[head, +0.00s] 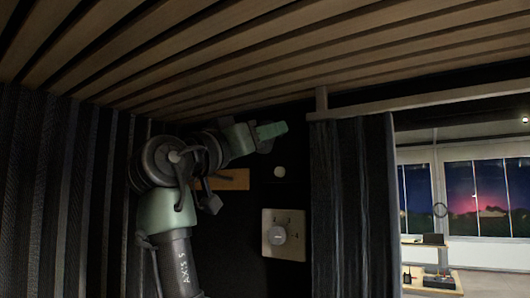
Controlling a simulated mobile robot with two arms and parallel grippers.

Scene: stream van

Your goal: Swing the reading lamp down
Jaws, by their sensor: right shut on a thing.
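My right gripper (268,132) is at the upper middle of the head view, close under the slatted ceiling. Its pale green fingers point right and are shut on a small dark part, which I take to be the reading lamp (265,147). Most of the lamp is hidden by the fingers or lost against the dark wall, so its angle cannot be told. My right arm comes up from the bottom and covers part of the wall. My left gripper is not in view.
A wooden strip (234,180) is on the dark wall behind my wrist. A dark curtain (352,210) hangs further right, beside an opening to a bright room.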

